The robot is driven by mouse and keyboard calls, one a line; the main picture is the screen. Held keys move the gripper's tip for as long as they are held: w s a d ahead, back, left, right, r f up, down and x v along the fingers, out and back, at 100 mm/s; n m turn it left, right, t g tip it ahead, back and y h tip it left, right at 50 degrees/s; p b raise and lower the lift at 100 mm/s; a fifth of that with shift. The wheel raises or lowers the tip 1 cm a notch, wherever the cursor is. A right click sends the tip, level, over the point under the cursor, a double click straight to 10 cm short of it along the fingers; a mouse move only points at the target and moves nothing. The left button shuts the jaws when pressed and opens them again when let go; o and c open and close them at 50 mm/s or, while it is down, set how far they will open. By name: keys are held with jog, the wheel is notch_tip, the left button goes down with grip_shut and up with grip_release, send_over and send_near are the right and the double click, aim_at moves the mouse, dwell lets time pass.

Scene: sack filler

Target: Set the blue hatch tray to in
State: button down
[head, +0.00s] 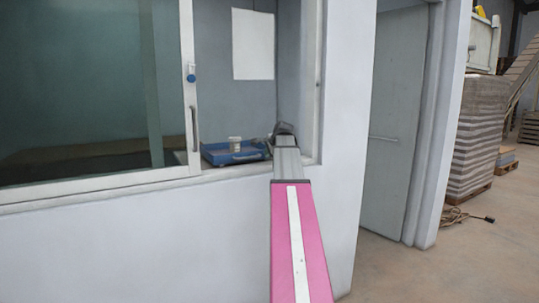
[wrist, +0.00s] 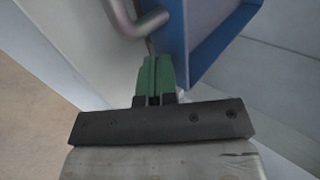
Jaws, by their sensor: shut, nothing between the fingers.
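In the wrist view the tray's blue edge (wrist: 214,45) runs along the upper right, and a grey bar handle (wrist: 121,18) shows at the top. My gripper's green fingers (wrist: 154,74) are shut and empty, just below the handle and close beside the tray's edge. Whether they touch the tray cannot be told. In the head view my arm reaches to the tray's right end, and the fingertips are hidden behind my wrist.
A sliding glass window (head: 85,90) with a vertical handle and a blue lock stands left of the opening. The hatch's right wall is close to my arm. A grey door (head: 393,125) and stacked sacks (head: 477,140) are to the right, with free floor before them.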

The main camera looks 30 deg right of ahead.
jog(key=shift+w, duration=2.65)
jog(key=shift+a, duration=0.1)
jog(key=shift+s, duration=0.45)
jog(key=s, duration=0.2)
jog(key=s+r, duration=0.1)
jog(key=s, duration=0.2)
jog(key=v, duration=0.8)
jog(key=shift+r, duration=0.15)
